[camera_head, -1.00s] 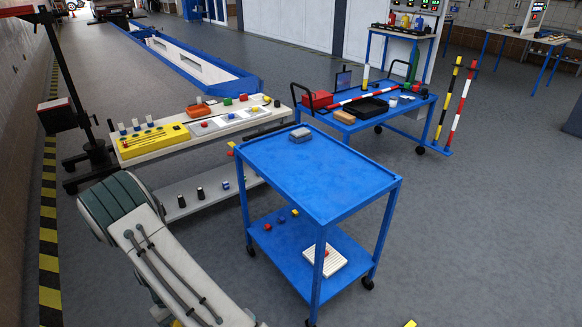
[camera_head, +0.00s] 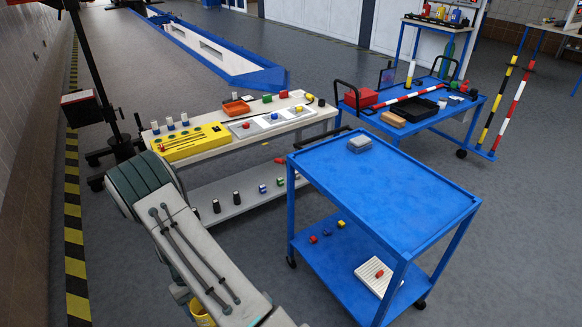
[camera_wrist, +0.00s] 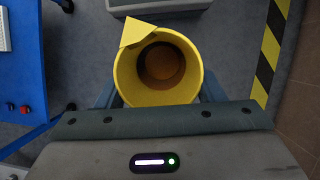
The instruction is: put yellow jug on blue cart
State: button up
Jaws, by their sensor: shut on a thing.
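The yellow jug (camera_wrist: 125,78) is seen from above in the wrist view, upright, with its spout at the upper left and its inside looking empty. My gripper (camera_wrist: 158,95) is shut on it, one finger on each side. In the head view the jug (camera_head: 198,309) shows only in part at the bottom edge, beside my arm. The nearest blue cart (camera_head: 395,190) stands to the right of my arm, its top mostly bare. In the wrist view part of the cart (camera_wrist: 22,75) lies left of the jug, apart from it.
The lower shelf holds a white ribbed tray (camera_head: 372,285) and small blocks. A white workbench (camera_head: 200,153) stands behind my arm. A second, laden blue trolley (camera_head: 427,121) stands behind.

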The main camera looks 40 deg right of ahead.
aim_at(384, 190)
jog(key=z, duration=1.15)
